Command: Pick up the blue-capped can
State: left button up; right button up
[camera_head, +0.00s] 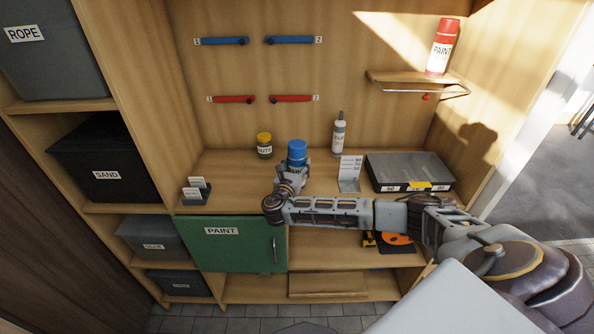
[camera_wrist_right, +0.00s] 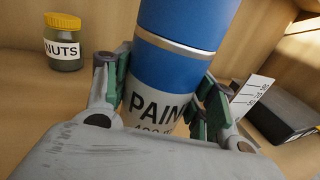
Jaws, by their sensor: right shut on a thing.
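The blue-capped can (camera_head: 297,150) is upright over the workbench top, near its middle. In the right wrist view the can (camera_wrist_right: 180,60) shows a blue cap, a silver ring and a white label reading "PAIN". My right gripper (camera_head: 293,172) comes in from the right and is shut on the can, with green-padded fingers on both sides of it; the gripper also shows in the right wrist view (camera_wrist_right: 160,95). The can's base is hidden, so I cannot tell whether it touches the bench. My left gripper is not in view.
A yellow-lidded nuts jar (camera_head: 265,146) stands left of the can. A white bottle (camera_head: 339,132) and a small white sign (camera_head: 349,172) are to its right. A grey case (camera_head: 410,168) lies farther right.

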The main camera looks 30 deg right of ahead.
aim_at(297, 143)
jog(key=shift+r, duration=0.1)
jog(key=shift+r+b, duration=0.45)
jog(key=shift+r, duration=4.5)
